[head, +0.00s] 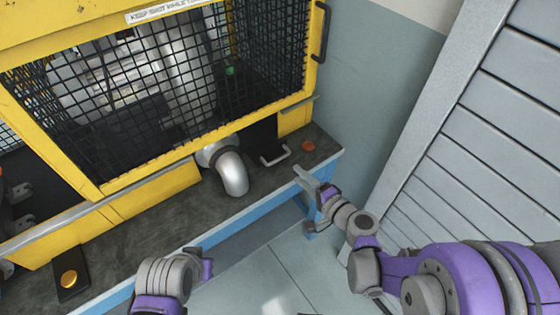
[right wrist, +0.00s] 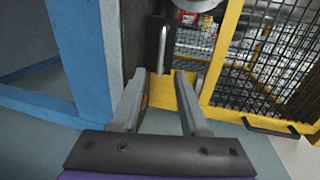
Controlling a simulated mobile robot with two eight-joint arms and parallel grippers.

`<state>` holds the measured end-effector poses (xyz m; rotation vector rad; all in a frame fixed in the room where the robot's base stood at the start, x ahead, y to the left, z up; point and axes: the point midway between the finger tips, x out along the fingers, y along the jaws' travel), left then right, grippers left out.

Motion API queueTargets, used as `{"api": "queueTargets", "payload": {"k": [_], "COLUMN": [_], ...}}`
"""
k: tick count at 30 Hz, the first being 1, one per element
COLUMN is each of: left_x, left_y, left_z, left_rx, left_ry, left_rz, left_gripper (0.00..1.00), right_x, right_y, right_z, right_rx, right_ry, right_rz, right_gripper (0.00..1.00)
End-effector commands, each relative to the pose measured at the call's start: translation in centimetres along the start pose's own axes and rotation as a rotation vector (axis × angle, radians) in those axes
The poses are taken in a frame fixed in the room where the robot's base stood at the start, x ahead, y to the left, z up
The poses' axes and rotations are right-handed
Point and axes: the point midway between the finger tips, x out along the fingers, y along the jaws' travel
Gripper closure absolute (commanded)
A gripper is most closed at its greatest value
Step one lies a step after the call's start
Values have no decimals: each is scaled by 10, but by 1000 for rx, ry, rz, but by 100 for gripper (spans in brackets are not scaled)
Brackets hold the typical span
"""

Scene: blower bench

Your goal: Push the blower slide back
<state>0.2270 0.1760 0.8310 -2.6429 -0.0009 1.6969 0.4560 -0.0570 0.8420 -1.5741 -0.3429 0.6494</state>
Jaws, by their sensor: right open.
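The blower slide (head: 262,140) looks like a dark plate under the yellow guard, with a pale U-shaped handle (head: 274,156) at its front. In the right wrist view the handle (right wrist: 162,46) stands on the dark slide, beyond the fingertips. My right gripper (head: 303,174) is open and empty, just right of and in front of the handle, apart from it. It also shows in the right wrist view (right wrist: 159,78), its two fingers spread. My left gripper (head: 207,264) is at the bottom, near the bench's front edge; its fingers cannot be made out.
A silver pipe elbow (head: 232,172) sticks out left of the handle. A red button (head: 308,146) is on the bench top to the right, and a yellow button (head: 69,279) at the lower left. The yellow mesh guard (head: 200,143) overhangs the bench. A grey slatted panel (head: 475,135) stands at the right.

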Motion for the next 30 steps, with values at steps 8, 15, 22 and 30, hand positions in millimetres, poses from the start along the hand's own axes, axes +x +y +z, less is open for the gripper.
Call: {"api": "queueTargets", "payload": {"k": [8, 15, 22, 30], "left_x": [0, -1, -1, -1], "left_y": [0, 0, 0, 0], "left_z": [0, 0, -1, -1], "left_rx": [0, 0, 0, 0], "left_ry": [0, 0, 0, 0], "left_rz": [0, 0, 0, 0], "left_gripper": [100, 100, 100, 100], "right_x": [40, 84, 105, 107], "right_y": [0, -1, -1, -1], "right_z": [0, 0, -1, -1], "right_rx": [6, 5, 5, 5], "right_ry": [-1, 0, 1, 1], "right_rz": [-5, -5, -4, -4], "right_gripper": [55, 55, 55, 55]}}
